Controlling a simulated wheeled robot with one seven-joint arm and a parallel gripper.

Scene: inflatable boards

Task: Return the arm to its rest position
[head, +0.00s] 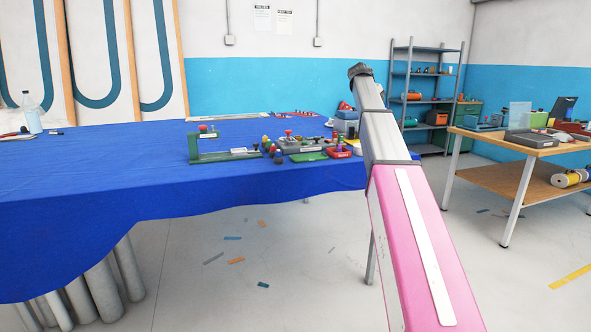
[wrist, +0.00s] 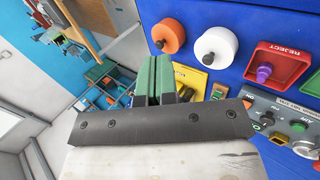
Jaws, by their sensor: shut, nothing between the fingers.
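My gripper (wrist: 152,80) shows in the wrist view as two green fingers side by side behind a dark bolted plate. The fingers are shut with nothing between them. They are beside the blue-covered table (wrist: 215,12), with an orange round piece (wrist: 169,33) and a white round piece (wrist: 217,44) nearby. In the head view my pink and grey arm (head: 410,230) reaches up from the lower right to a dark joint beside the table's right end. My gripper cannot be made out there.
The blue table (head: 90,190) holds a green stand (head: 225,157), a grey button panel (head: 300,146) and a red tray (head: 340,153). A wooden workbench (head: 535,145) stands right, a metal shelf (head: 427,75) behind. Scraps lie on the floor between table and bench.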

